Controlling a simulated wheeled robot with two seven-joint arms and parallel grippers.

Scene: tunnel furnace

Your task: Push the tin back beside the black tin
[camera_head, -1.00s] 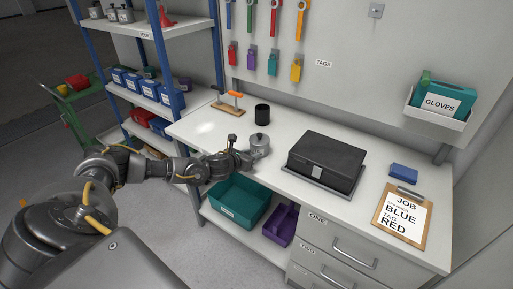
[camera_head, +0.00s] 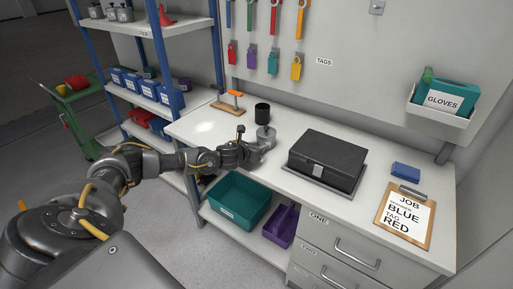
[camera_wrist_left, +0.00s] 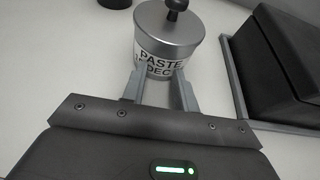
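The silver lidded tin (camera_head: 264,133) stands upright on the white workbench, just in front of the black tin (camera_head: 262,112). In the left wrist view the silver tin (camera_wrist_left: 168,38) shows a dark knob and a label reading "PASTE", partly cut by the fingers. The black tin's lower edge (camera_wrist_left: 115,2) shows at the top of that view, apart from it to the left. My left gripper (camera_wrist_left: 162,90) has its two fingers spread at the tin's near side; whether they touch it is unclear. In the head view my left gripper (camera_head: 262,149) is low over the bench. My right gripper is out of view.
A black case (camera_head: 327,160) on a grey tray stands to the right of the tin. A wooden stand with an orange-handled tool (camera_head: 229,101) is at the back left. A clipboard (camera_head: 404,215) and blue block (camera_head: 405,170) lie at the right. Blue shelving posts rise at the left.

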